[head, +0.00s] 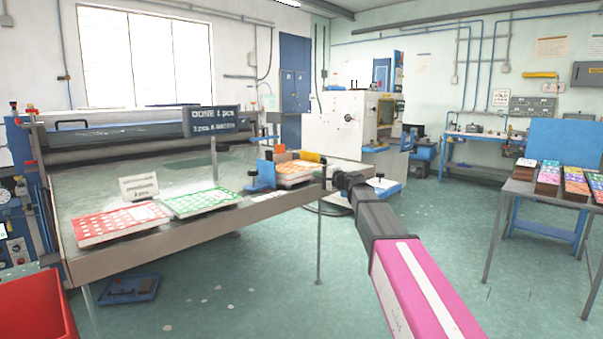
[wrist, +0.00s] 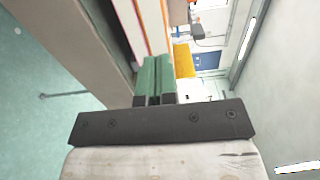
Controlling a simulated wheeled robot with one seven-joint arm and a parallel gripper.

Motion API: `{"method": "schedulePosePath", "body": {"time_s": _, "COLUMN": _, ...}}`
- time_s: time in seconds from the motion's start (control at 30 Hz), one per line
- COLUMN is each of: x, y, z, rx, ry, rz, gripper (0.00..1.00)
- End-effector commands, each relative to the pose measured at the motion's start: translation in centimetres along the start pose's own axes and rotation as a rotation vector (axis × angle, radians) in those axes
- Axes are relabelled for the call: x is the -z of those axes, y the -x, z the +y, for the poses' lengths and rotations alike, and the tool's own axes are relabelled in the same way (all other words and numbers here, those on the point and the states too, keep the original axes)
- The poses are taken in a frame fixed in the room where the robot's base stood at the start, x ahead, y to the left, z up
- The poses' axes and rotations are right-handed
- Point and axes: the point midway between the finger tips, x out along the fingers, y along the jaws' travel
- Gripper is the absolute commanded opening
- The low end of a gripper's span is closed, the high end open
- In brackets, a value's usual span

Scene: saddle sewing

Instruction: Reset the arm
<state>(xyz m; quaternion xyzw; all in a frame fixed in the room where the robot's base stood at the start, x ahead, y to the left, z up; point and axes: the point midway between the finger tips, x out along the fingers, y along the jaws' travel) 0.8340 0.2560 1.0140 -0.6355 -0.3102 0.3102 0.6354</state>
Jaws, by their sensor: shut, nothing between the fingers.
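My gripper (head: 329,179) is at the front right corner of the large worktable (head: 215,222) in the head view, at the end of my outstretched arm. It is small there and seen from behind. In the wrist view my gripper (wrist: 154,78) shows two green fingers close together, with nothing held between them. A stack of sheets (head: 293,176) with an orange top lies just left of my gripper on the table. Pale layered sheets with an orange edge (wrist: 146,25) show just beyond the fingers in the wrist view.
A red-patterned stack (head: 120,224) and a green-patterned stack (head: 200,202) lie along the table's front edge. Blue stops (head: 265,175) stand beside the orange stack. A red bin (head: 35,308) is at lower left. A side table (head: 550,203) with coloured stacks stands right. The floor between is clear.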

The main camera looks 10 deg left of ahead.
Motion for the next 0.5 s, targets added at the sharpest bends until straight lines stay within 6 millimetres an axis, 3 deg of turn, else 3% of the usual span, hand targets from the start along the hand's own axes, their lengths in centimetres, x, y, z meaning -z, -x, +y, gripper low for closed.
{"method": "schedulePosePath", "body": {"time_s": 0.23, "x": -0.1, "y": 2.1, "z": 0.0, "rx": 0.000, "ry": 0.000, "rz": 0.000, "gripper": 0.00}}
{"method": "schedulePosePath", "body": {"time_s": 0.5, "x": 0.0, "y": 2.2, "z": 0.0, "rx": 0.000, "ry": 0.000, "rz": 0.000, "gripper": 0.00}}
